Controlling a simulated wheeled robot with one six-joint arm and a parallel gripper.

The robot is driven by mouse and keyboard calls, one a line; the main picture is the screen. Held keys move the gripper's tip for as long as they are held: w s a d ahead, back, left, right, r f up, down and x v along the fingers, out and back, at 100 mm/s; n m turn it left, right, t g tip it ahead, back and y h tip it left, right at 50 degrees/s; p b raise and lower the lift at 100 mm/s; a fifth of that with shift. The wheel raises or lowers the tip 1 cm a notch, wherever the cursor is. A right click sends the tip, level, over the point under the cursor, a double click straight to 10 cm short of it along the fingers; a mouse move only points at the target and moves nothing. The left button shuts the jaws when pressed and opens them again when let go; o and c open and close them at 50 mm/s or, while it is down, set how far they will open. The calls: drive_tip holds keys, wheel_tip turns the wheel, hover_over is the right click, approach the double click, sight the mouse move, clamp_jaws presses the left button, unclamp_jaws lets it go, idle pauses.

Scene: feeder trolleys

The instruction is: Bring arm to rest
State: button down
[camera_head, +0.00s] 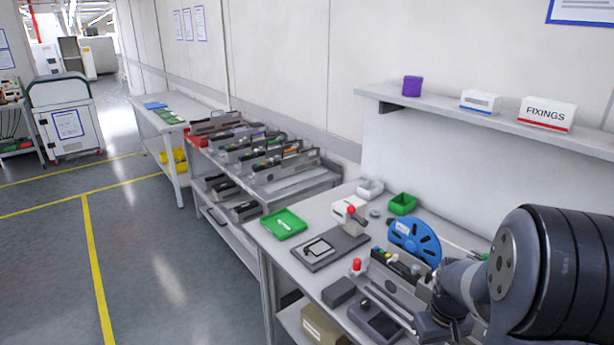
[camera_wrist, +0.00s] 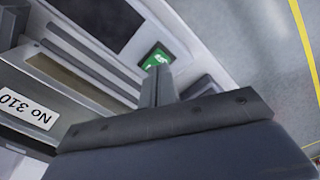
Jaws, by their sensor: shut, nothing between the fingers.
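My arm comes in at the right edge of the head view, and its lower end reaches down over the near workbench (camera_head: 336,262). My gripper (camera_wrist: 158,84) shows in the wrist view with its two fingers together and nothing held between them. Below it in that view are a grey metal part with a "No 310" label (camera_wrist: 26,107), long grey rails and part of a green tray (camera_wrist: 157,57). In the head view the end of my arm is close to the bench fixture, and the fingertips are hard to make out there.
The bench holds a green tray (camera_head: 284,223), a blue reel (camera_head: 414,240), a fixture with a red knob (camera_head: 356,266) and a small green bin (camera_head: 402,203). A shelf (camera_head: 480,117) with boxes runs above. Trolleys of feeders (camera_head: 262,155) stand beyond; the floor at left is clear.

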wheel_tip(320, 180, down, 3)
drive_tip(key=shift+b, duration=0.8)
wheel_tip(320, 180, up, 9)
drive_tip(key=p, duration=0.7)
drive_tip(key=shift+r, duration=0.2)
